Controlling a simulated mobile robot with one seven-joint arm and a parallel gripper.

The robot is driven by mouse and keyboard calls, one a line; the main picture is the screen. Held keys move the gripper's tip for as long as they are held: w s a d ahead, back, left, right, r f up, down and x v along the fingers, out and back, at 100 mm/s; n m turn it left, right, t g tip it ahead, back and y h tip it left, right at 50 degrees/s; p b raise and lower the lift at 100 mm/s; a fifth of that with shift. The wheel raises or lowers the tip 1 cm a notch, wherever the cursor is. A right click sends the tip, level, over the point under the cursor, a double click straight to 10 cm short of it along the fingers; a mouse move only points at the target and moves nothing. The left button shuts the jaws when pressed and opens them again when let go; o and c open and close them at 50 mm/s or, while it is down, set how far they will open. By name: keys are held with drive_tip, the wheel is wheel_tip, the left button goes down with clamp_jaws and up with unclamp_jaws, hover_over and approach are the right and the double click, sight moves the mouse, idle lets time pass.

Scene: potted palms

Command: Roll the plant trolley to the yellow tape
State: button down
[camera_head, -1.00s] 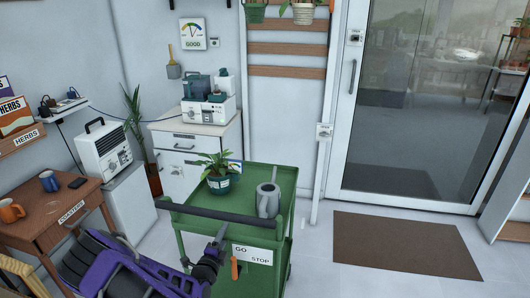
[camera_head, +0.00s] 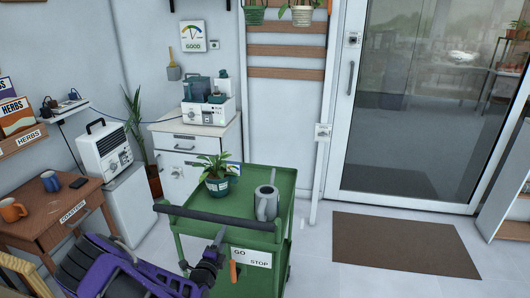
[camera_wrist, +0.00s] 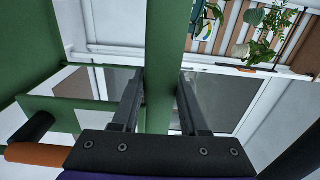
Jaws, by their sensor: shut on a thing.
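The green plant trolley (camera_head: 184,225) stands in the middle of the head view, with a dark handle bar (camera_head: 205,216) along its near side. A potted plant (camera_head: 217,184) and a grey watering can (camera_head: 266,203) stand on its top. A GO/STOP label (camera_head: 251,258) and an orange lever (camera_head: 233,271) are on its near face; the lever also shows in the wrist view (camera_wrist: 37,153). My gripper (camera_head: 221,234) is at the near face, by the handle. In the wrist view my gripper (camera_wrist: 160,85) has a green bar of the trolley between its fingers. I see no yellow tape.
A brown doormat (camera_head: 405,243) lies right of the trolley before a glass door (camera_head: 420,100). A wooden table (camera_head: 50,222) with mugs and a white cabinet (camera_head: 195,150) stand to the left and behind. Bare floor shows between trolley and mat.

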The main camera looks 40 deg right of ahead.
drive_tip(key=shift+w+d+f+b, duration=0.15)
drive_tip(key=shift+f+b, duration=0.1)
drive_tip(key=shift+b, duration=0.45)
drive_tip(key=c, duration=0.7)
unclamp_jaws()
drive_tip(key=shift+c, duration=0.2)
drive_tip(key=o, duration=0.4)
drive_tip(key=shift+f, duration=0.2)
drive_tip(key=shift+f, duration=0.1)
drive_tip(key=p+v, duration=0.2)
drive_tip(key=v, duration=1)
drive_tip(key=shift+f+p, duration=0.1)
drive_tip(key=shift+p, duration=0.2)
